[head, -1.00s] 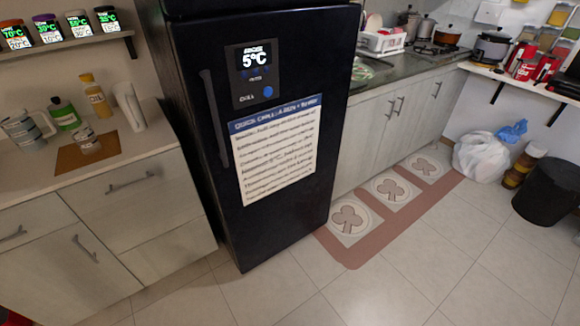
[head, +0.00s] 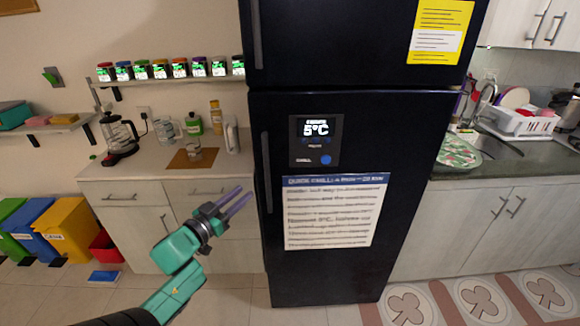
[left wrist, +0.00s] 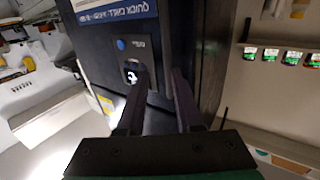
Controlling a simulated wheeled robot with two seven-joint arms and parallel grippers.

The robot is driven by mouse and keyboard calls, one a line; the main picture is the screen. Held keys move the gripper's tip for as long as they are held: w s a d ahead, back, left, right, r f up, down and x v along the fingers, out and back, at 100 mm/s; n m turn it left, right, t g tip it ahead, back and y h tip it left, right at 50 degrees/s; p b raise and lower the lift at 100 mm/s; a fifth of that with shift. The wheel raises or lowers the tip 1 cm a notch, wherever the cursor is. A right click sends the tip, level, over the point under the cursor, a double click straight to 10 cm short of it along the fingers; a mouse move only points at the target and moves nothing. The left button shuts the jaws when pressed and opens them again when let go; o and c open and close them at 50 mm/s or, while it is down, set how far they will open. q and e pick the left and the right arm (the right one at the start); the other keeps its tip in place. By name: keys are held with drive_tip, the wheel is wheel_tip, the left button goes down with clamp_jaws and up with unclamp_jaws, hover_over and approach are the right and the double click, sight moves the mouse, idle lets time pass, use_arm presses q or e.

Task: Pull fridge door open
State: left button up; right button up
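The black fridge (head: 350,265) stands in the middle of the head view with its lower door closed. A dark vertical handle (head: 266,172) runs along that door's left edge. My left gripper (head: 243,193) is left of the handle, with its two purple-grey fingers pointing toward the fridge. In the left wrist view the fingers (left wrist: 160,72) are apart with nothing seen between them, and the fridge front (left wrist: 90,45) shows upside down behind them. I cannot make out the handle clearly there. My right gripper is not in view.
A counter (head: 120,170) with a coffee maker (head: 121,138) and bottles stands left of the fridge, below a shelf of spice dispensers (head: 170,69). Coloured bins (head: 70,225) are at far left. A sink counter (head: 480,165) is at right. Floor before the fridge looks clear.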

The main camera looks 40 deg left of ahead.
use_arm(q)
approach(266, 171)
drive_tip(key=w+a, duration=0.1)
drive_tip(key=w, duration=0.2)
drive_tip(key=w+p, duration=0.1)
drive_tip(key=w, duration=0.6)
drive_tip(key=shift+d+p, duration=0.1)
drive_tip(key=shift+p, duration=0.25)
drive_tip(key=shift+w+f, duration=0.15)
drive_tip(key=shift+w, duration=0.25)
clamp_jaws()
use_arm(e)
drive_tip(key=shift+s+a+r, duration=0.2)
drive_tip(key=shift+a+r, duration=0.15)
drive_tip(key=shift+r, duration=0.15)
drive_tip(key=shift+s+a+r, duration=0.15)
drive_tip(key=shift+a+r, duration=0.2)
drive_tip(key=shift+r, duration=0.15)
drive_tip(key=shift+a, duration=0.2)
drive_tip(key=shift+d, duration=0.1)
